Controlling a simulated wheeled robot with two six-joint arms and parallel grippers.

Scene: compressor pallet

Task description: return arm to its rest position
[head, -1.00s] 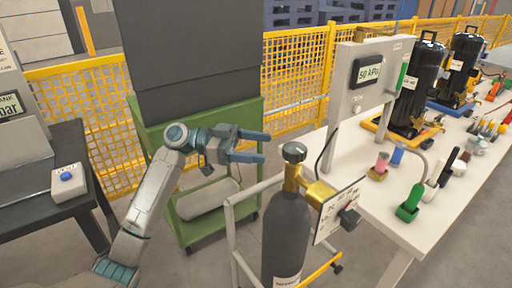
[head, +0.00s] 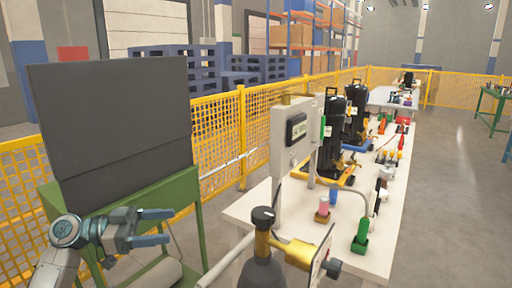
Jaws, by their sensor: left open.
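My left gripper (head: 156,227) is at the lower left of the head view, its two blue-grey fingers apart and pointing right. Nothing is between the fingers. It is in front of the green cart (head: 181,196) and to the left of the gas cylinder's valve (head: 262,217), apart from it. My left arm comes in from the bottom left corner; most of it is below the picture. My right gripper does not show.
A dark grey panel (head: 115,125) stands on the green cart. A dark gas cylinder (head: 262,275) with a brass regulator (head: 295,252) is at the bottom centre. A white workbench (head: 342,244) with black compressors (head: 332,138) runs away to the right. A yellow mesh fence (head: 219,133) is behind. Open floor (head: 457,200) lies at right.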

